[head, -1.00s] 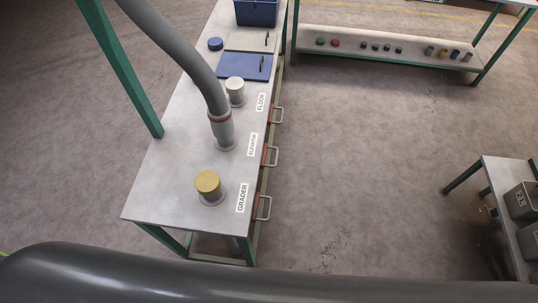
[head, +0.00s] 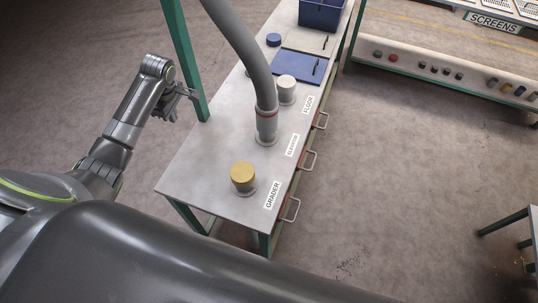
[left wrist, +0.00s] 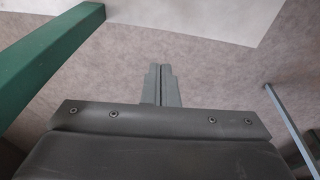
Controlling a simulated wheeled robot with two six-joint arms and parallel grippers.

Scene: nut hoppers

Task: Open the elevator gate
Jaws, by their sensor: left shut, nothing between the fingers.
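The elevator gate shows as a red slide with a pale loop handle (head: 308,161) on the table's right edge, beside the ELEVATOR label (head: 292,145). The grey hose (head: 266,125) ends in a collar on the table near that label. The gate's slide is mostly under the tabletop, so I cannot tell how far in it is. My left gripper (head: 187,93) is off the table's left side, near a green post, well away from the handle. In the left wrist view its fingers (left wrist: 161,85) are together and empty. My right gripper is not in view.
The table (head: 215,170) also has GRADER (head: 272,195) and FLOOR (head: 308,104) labels with similar handles. A yellow-capped port (head: 242,176) and a white-capped port (head: 287,87) stand on it. A green post (head: 185,60) rises beside my left gripper.

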